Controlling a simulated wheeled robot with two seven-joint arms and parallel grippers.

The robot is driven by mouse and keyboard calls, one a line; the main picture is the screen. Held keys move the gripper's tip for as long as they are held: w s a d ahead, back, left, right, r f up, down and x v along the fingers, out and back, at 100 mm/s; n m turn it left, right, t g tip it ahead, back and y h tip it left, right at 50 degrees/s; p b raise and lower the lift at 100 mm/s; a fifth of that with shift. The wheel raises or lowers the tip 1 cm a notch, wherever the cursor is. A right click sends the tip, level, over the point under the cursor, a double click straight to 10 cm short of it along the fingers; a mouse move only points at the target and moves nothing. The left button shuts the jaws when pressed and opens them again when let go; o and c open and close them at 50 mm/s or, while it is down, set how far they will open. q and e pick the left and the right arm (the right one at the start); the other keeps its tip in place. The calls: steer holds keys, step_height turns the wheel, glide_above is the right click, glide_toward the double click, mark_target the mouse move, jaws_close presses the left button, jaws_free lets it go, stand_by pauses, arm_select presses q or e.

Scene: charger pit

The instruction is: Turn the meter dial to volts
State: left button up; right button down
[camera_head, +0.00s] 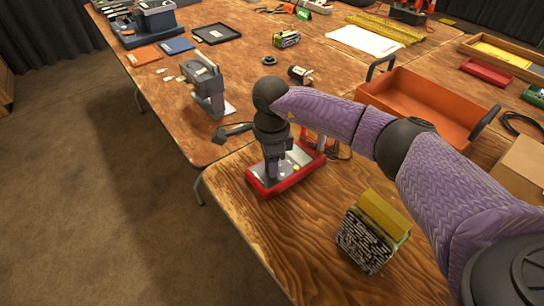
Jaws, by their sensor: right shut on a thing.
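The meter (293,181) lies on the near wooden table, a flat red-edged case with a grey face. My right gripper (273,171) points down over the left part of its face, at the end of the purple-sleeved arm coming in from the right. It is shut on the meter's dial, which the fingers and wrist hide. I cannot tell which setting the dial points to. My left gripper is out of view.
A stack of cards or plates with a yellow top (385,213) stands near the table's front. An orange tray (415,104) lies behind my right arm. A grey device (207,88) stands at the far table's left edge. Bare wood lies left of the yellow-topped stack.

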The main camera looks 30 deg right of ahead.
steer(key=m+p, duration=0.1)
steer(key=m, duration=0.2)
steer(key=shift+r+m+p, duration=0.15)
steer(key=shift+m+p, duration=0.15)
steer(key=shift+p, duration=0.05)
steer(key=shift+m+p, duration=0.65)
steer(key=shift+m, duration=0.75)
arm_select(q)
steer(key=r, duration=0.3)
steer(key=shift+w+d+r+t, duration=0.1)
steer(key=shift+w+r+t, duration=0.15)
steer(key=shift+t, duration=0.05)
arm_select(e)
steer(key=shift+m, duration=0.3)
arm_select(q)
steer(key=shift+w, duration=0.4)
arm_select(e)
steer(key=shift+c, duration=1.8)
jaws_free()
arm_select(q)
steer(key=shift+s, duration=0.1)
